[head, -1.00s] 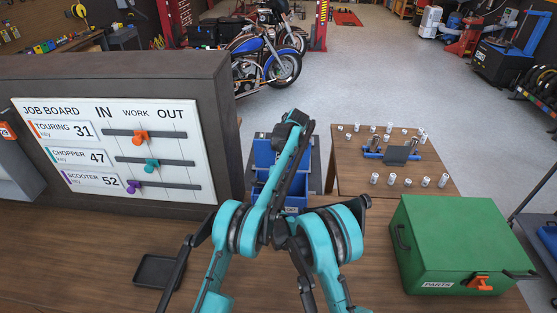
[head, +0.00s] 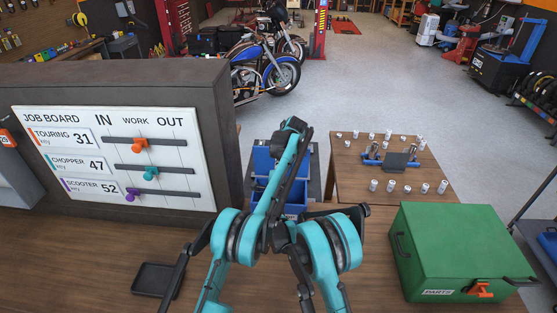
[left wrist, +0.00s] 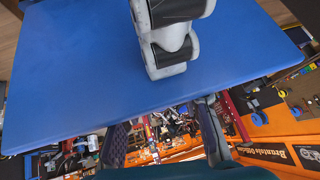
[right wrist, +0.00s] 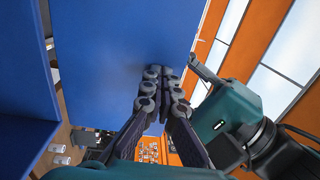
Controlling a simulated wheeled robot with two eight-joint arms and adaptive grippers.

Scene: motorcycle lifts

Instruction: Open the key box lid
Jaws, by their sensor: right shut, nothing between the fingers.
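A blue box (head: 263,162) stands beyond the counter in the head view, partly hidden behind my arms. It has an upper blue part and a lower front with a label too covered to read. A large blue panel fills much of the right wrist view (right wrist: 110,50). My right gripper (right wrist: 165,75) is shut and empty, its tips in front of that panel; contact is unclear. The left wrist view also shows a blue panel (left wrist: 80,70) with a grey-white jointed piece over it. My left gripper (left wrist: 162,118) has its fingers apart, with nothing visible between them. Both grippers are hard to make out in the head view.
A green PARTS box (head: 455,240) with an orange latch stands on the counter at right. A job board (head: 110,160) with sliders stands at left. A small black tray (head: 157,280) lies on the counter. A wooden table (head: 350,180) behind holds several small cylinders.

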